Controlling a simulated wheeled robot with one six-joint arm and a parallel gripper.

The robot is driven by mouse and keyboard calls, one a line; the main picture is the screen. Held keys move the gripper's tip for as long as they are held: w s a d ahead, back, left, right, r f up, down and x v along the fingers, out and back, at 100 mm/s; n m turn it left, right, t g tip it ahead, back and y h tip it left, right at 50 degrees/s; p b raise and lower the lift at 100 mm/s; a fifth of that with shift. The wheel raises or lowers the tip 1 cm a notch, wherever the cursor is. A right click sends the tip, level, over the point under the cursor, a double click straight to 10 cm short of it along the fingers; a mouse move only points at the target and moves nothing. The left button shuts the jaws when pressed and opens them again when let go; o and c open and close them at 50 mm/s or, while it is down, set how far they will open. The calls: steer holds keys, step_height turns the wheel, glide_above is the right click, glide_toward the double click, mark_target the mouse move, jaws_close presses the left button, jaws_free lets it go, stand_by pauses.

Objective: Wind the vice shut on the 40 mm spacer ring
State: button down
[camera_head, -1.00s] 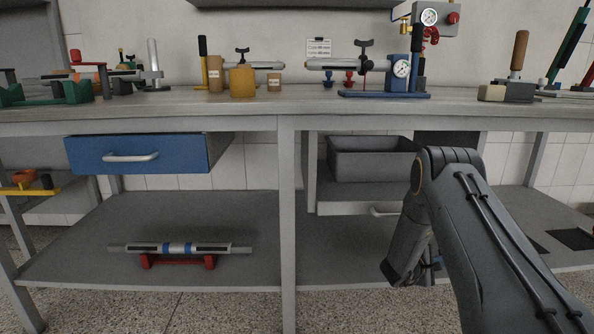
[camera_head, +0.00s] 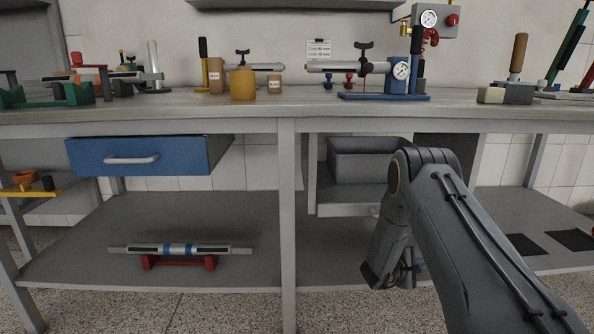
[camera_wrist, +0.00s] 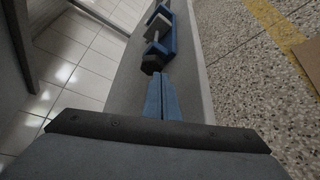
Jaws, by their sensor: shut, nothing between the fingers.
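In the wrist view a blue vice (camera_wrist: 173,42) lies on a narrow grey surface, with a pale screw (camera_wrist: 158,48) and a black knob (camera_wrist: 152,64) at its near end. My gripper (camera_wrist: 162,77) has its two blue fingers together and empty. The fingertips are close to the black knob; I cannot tell whether they touch it. I cannot make out the 40 mm spacer ring in the vice. In the head view my gripper is largely hidden behind my arm, low at the right, in front of the bench's lower shelf.
Below are a partly open blue drawer (camera_head: 85,158), a grey bin (camera_head: 365,165) and a lower shelf (camera_head: 75,255) holding a grey bar on a red stand (camera_head: 180,262).

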steer(key=shift+w, duration=0.15)
steer(key=b, duration=0.2)
steer(key=w+b, duration=0.1)
steer(key=b, duration=0.1)
steer(key=shift+w+a+r, duration=0.1)
steer(key=shift+a+r, duration=0.2)
steer(key=shift+r, duration=0.1)
steer(key=b, duration=0.3)
steer(key=shift+w+a+r, duration=0.15)
steer(key=shift+w+r, duration=0.1)
steer(key=shift+r, duration=0.1)
steer(key=shift+r+b, duration=0.5)
steer(key=shift+b, duration=0.65)
steer(key=d+b, duration=0.1)
steer(key=d, duration=0.4)
steer(key=shift+r, duration=0.1)
steer(key=shift+w+d, duration=0.15)
steer(key=shift+d, duration=0.75)
steer(key=shift+w, duration=0.1)
steer(key=shift+s+f+p, duration=0.6)
steer(key=shift+f+p, duration=0.2)
steer(key=shift+p, duration=1.2)
steer(key=shift+s+f+p, duration=0.2)
steer(key=shift+f+p, duration=0.4)
steer(key=shift+f, duration=0.1)
